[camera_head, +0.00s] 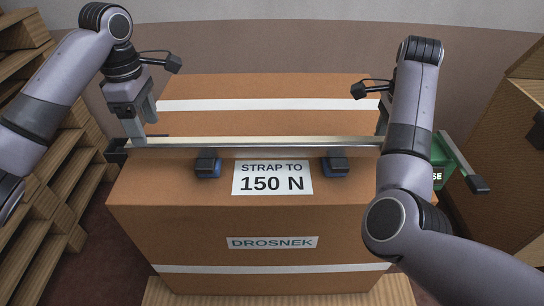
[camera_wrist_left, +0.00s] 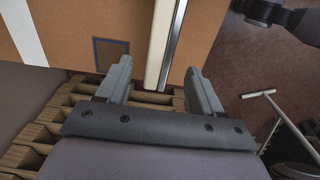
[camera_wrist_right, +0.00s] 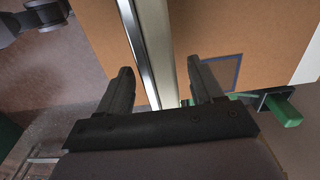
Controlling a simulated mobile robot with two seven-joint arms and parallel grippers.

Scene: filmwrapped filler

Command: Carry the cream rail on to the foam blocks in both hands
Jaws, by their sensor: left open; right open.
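The cream rail (camera_head: 260,142), with a metal strip along it, lies level across the big carton. The two dark-and-blue foam blocks (camera_head: 207,166) (camera_head: 335,168) are on the carton, and the rail crosses at their far edges. I cannot tell whether it bears on them. My left gripper (camera_head: 128,143) is open at the rail's left end; in the left wrist view the rail (camera_wrist_left: 160,45) runs between its fingers. My right gripper (camera_wrist_right: 160,85) is open, with the rail (camera_wrist_right: 155,40) between its fingers; in the head view my right arm largely hides it.
The carton (camera_head: 180,215) carries a "STRAP TO 150 N" label (camera_head: 272,178) and white straps. Slatted wooden pallets (camera_head: 65,185) stand at the left. A green object (camera_head: 440,155) is beside the right arm, and another brown box (camera_head: 500,150) stands at the far right.

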